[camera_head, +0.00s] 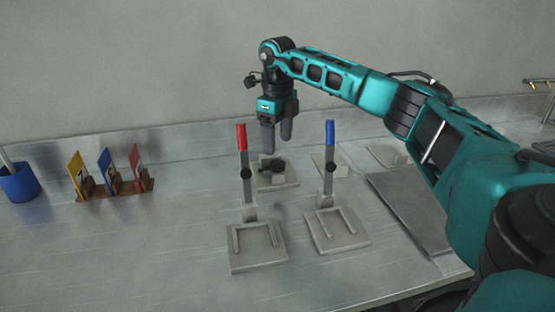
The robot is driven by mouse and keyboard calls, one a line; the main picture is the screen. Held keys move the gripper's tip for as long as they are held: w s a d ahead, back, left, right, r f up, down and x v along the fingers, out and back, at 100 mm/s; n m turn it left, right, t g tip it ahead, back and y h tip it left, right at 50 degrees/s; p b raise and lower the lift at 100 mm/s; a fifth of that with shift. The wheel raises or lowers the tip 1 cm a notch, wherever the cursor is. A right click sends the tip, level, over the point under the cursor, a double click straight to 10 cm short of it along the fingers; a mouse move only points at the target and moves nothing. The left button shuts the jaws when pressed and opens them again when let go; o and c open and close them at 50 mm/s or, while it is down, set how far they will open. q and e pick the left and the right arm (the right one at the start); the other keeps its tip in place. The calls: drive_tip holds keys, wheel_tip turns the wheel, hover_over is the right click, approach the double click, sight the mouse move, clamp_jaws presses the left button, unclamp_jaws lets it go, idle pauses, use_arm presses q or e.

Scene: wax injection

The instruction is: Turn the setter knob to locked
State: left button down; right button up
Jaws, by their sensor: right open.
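The setter knob appears to be the dark knob (272,165) on a small grey base (278,181) toward the back of the metal table. A small gap seems to separate the fingertips from the knob, but contact is hard to judge. The knob's exact setting cannot be read. My left gripper is not in view.
A red-handled lever (243,170) and a blue-handled lever (329,165) stand upright on grey fixtures in front. A rack with coloured cards (114,188) and a blue cup (18,182) are at left. A flat grey plate (411,212) lies right. The front-left table is clear.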

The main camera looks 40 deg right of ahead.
sight(278, 163)
wheel_tip(278, 163, down, 6)
drive_tip(key=shift+f, duration=0.2)
drive_tip(key=shift+r, duration=0.1)
drive_tip(key=c, duration=1.1)
